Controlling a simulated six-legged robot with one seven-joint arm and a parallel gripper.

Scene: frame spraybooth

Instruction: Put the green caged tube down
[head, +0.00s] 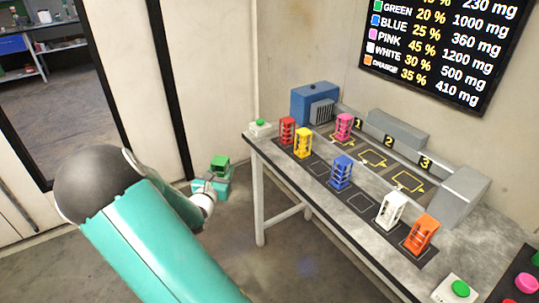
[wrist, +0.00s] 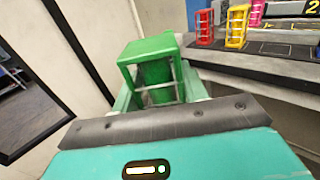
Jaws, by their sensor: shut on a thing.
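The green caged tube (head: 219,163) is a green open-sided cage with a tube inside. My gripper (head: 212,182) is shut on it and holds it in the air, left of the bench's left end. In the wrist view the green caged tube (wrist: 153,65) stands roughly upright between the jaws, slightly tilted. Its lower part is hidden behind my gripper's body.
The bench (head: 262,147) carries red (head: 287,130), yellow (head: 303,142), blue (head: 342,172), white (head: 390,210), orange (head: 421,235) and pink (head: 343,126) caged tubes. Empty outlined squares (head: 361,203) show on its dark mat. A green button (head: 259,122) sits at the left corner.

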